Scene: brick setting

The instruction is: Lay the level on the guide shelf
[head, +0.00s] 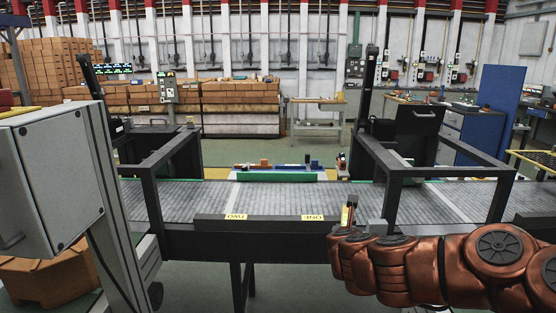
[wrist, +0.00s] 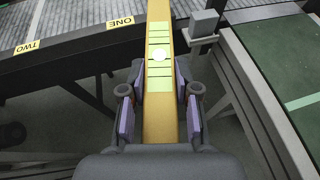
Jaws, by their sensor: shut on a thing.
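The level is a long yellow bar with a pale green vial panel and a white round spot (wrist: 159,70). In the wrist view it runs straight out between the fingers of my gripper (wrist: 160,112), which is shut on it. In the head view a short yellow-orange end of the level (head: 347,214) shows above my gripper (head: 345,228), in front of the conveyor's near edge. Most of the level is hidden there. No label names the guide shelf; a low blue and green ledge (head: 275,176) lies beyond the conveyor and may be it.
The grey roller conveyor (head: 290,197) crosses the view, with ONE (head: 313,218) and TWO (head: 235,217) plates on its near rail. Black frames (head: 390,200) stand over it on both sides. A grey cabinet (head: 52,170) fills the left. A small grey block (wrist: 204,24) is beside the level.

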